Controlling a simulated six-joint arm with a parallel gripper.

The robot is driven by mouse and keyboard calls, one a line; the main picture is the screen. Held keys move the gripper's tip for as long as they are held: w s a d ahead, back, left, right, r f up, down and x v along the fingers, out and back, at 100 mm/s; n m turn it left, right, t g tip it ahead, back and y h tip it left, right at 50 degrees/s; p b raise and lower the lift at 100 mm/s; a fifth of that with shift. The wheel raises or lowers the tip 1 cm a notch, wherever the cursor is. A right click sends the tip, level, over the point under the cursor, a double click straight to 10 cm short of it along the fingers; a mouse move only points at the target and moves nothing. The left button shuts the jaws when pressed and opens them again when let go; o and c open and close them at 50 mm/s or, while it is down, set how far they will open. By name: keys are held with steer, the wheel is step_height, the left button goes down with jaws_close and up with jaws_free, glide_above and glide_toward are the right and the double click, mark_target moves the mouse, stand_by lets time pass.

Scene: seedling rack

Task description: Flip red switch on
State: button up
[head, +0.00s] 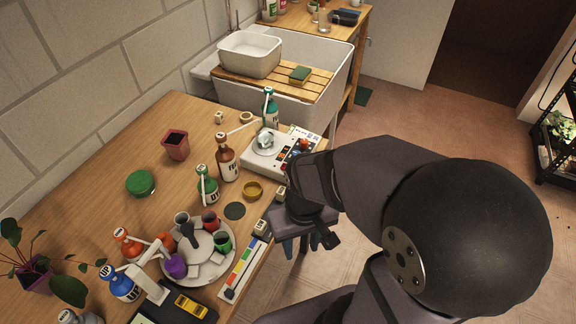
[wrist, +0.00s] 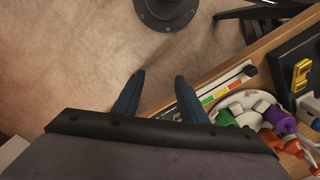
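A white control box (head: 262,170) stands near the table's far right edge in the head view. It carries a round pale dish (head: 266,143) and a dark panel with small coloured controls. An orange-red part (head: 304,142) shows on that panel; it is too small to tell whether it is the red switch or how it is set. My gripper (head: 296,250) points down beyond the table's right edge, nearer than the box and apart from it. In the wrist view my gripper (wrist: 159,75) has its two dark blue fingers apart, with only floor between them. The box is out of the wrist view.
A brown bottle (head: 228,158) and a teal bottle (head: 270,108) stand close to the box. A round tray (head: 205,274) with several cups and a colour strip (head: 242,268) lie nearer. A white sink (head: 335,62) is behind. The floor (wrist: 60,70) right of the table is open.

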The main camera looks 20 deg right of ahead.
steer(key=shift+r, duration=0.2)
jaws_close()
step_height(320, 180, up, 4)
steer(key=n+p, duration=0.4)
steer(key=n, duration=0.3)
glide_above(282, 164)
steer(key=shift+s+a+r+h, duration=0.1)
steer(key=shift+s+a+h, duration=0.2)
steer(key=shift+s+a, duration=0.1)
step_height(282, 164, up, 10)
steer(key=d+n+g, duration=0.1)
steer(key=n, duration=1.9)
steer(key=shift+d+h, duration=0.15)
steer(key=shift+h, duration=0.15)
